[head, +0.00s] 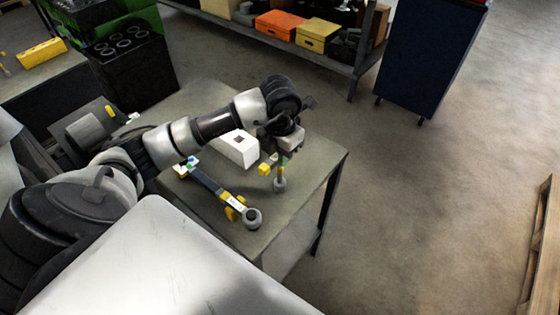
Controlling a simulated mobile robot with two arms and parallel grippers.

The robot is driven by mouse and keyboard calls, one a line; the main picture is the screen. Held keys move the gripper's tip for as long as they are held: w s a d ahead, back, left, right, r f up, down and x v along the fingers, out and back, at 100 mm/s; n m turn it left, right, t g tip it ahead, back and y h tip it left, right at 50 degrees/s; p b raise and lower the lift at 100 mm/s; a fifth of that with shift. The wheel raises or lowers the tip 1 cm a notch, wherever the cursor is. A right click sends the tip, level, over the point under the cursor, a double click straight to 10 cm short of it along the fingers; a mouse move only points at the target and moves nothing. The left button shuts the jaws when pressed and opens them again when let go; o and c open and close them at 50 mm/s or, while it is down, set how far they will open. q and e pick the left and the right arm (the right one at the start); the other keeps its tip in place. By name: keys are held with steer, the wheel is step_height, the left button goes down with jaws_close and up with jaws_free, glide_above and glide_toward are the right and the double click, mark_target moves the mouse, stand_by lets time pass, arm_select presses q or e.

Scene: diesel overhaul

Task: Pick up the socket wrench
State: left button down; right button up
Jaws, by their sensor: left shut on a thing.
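My left gripper (284,152) points down over the far right part of the grey table. It is shut on a small upright tool, which looks like the socket wrench (280,177), with a round grey end at the bottom. Its upper part is hidden by the gripper. I cannot tell whether the round end touches the tabletop. A yellow piece (266,167) shows just left of the gripper; I cannot tell whether it belongs to the tool. My right gripper is not in view.
A long dark tool (207,181) with yellow parts and a ring end lies on the table (304,172) in front of the gripper. A white box (238,148) stands behind it. A dark blue cabinet (428,50) and a shelf with orange (280,24) and yellow boxes (318,34) stand beyond.

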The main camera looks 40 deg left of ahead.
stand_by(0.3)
arm_select(q)
steer(key=shift+r, duration=0.55)
steer(key=w+d+r+b, duration=0.1)
steer(key=d+r+b, duration=0.1)
steer(key=d+r, duration=0.8)
steer(key=shift+d, duration=0.8)
steer(key=shift+w, duration=0.1)
steer(key=c, duration=1.6)
jaws_free()
jaws_close()
